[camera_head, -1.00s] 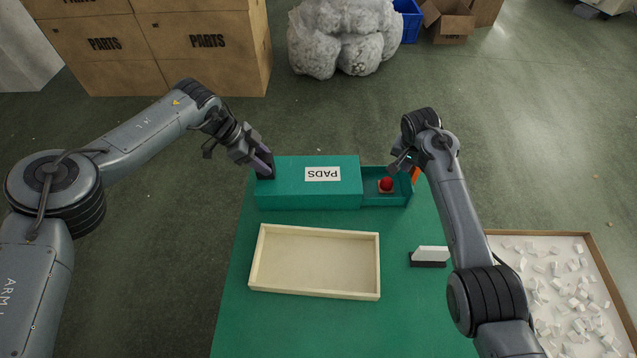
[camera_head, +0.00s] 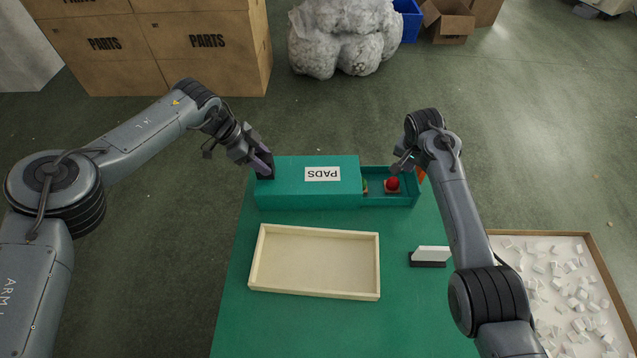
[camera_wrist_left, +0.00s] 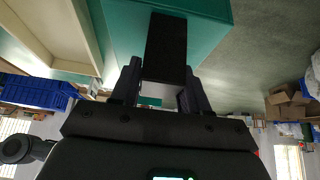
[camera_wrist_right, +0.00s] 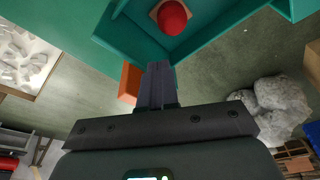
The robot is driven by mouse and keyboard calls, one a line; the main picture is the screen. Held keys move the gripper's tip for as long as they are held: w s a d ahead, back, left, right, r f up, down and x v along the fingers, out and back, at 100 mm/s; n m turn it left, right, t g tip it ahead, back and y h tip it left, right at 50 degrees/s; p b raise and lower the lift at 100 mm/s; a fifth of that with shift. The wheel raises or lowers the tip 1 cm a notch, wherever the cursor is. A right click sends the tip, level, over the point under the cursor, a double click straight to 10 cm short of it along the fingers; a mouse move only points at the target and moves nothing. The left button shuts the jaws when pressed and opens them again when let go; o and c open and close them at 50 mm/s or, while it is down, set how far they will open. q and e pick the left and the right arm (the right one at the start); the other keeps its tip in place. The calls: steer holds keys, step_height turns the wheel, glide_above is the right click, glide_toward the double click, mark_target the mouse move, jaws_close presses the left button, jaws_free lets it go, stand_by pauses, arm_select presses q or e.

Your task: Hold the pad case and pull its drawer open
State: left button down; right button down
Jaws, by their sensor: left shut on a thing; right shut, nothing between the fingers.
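The teal pad case (camera_head: 280,185) lies on the green table with a white PADS label on top. Its drawer (camera_head: 405,201) is partly out to the right and holds a red domed pad (camera_head: 392,184). My left gripper (camera_head: 264,169) is shut on the black block (camera_wrist_left: 166,45) at the case's left end. My right gripper (camera_wrist_right: 158,72) is shut and empty at the drawer's outer end, beside an orange tab (camera_wrist_right: 130,83). Whether its fingertips touch the drawer is unclear.
A shallow wooden tray (camera_head: 315,293) lies in front of the case. A black-based white piece (camera_head: 430,255) stands to its right. A bin of small white blocks (camera_head: 588,237) is at the lower right. Bare green table lies between tray and white piece.

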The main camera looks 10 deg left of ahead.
arm_select(q)
steer(key=shift+s+a+f, duration=0.1)
steer(key=shift+s+f, duration=0.05)
steer(key=shift+f, duration=0.25)
arm_select(e)
step_height(320, 180, up, 7)
stand_by(0.4)
stand_by(0.6)
arm_select(q)
steer(key=c, duration=0.8)
jaws_free()
steer(key=o, duration=0.3)
steer(key=shift+s+r, duration=0.1)
steer(key=shift+r, duration=0.15)
steer(key=v, duration=1.1)
steer(key=shift+a+r, duration=0.1)
steer(key=shift+r, duration=0.35)
arm_select(e)
steer(key=shift+s, duration=0.1)
